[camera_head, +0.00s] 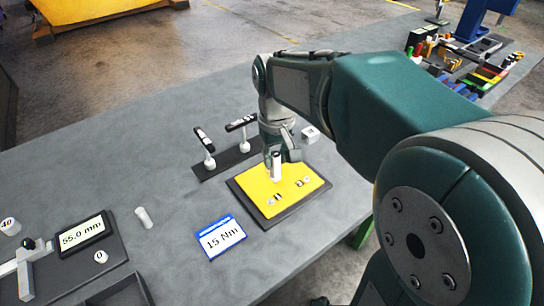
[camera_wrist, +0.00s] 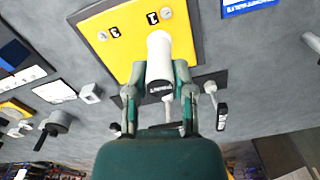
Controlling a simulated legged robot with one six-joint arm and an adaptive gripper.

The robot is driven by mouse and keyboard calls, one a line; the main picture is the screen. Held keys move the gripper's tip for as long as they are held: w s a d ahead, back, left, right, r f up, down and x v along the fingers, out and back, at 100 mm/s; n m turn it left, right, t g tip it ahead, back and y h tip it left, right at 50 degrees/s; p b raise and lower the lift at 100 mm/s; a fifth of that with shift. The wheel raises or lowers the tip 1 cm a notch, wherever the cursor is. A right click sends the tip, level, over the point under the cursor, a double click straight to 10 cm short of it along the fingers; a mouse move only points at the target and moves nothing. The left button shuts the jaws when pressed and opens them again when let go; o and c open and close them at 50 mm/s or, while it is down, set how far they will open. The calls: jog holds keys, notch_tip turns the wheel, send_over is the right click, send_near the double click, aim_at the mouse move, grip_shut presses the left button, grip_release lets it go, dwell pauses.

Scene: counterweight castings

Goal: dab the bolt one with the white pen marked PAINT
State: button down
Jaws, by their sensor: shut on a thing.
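My gripper (camera_head: 281,158) is shut on the white pen (camera_head: 276,166) and holds it over the yellow plate (camera_head: 252,183). In the wrist view the pen (camera_wrist: 160,52) sits between both fingers (camera_wrist: 159,88), its dark PAINT lettering partly visible. Bolt one (camera_wrist: 167,12) is a small grey head beside the label 1 on the yellow plate (camera_wrist: 125,55), just beyond the pen's far end. Another bolt (camera_wrist: 102,36) sits beside the label 3. In the head view the labels are too small to read. I cannot tell whether the pen touches the plate; part of the plate is hidden.
A dark rack (camera_head: 226,163) with two upright tools stands behind the plate. A white cube (camera_head: 310,134) lies behind its right side. A 15 Nm card (camera_head: 221,237) and a white cylinder (camera_head: 144,217) lie left of it. The table between them is clear.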

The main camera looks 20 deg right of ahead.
aim_at(270, 176)
jog(key=shift+a+f, duration=0.2)
jog(key=shift+f, duration=1.1)
jog(key=shift+a+f, duration=0.15)
jog(key=shift+f, duration=1.15)
jog(key=shift+a, duration=0.45)
jog(key=shift+d, duration=0.15)
jog(key=shift+d, duration=0.35)
jog(key=shift+a, duration=0.3)
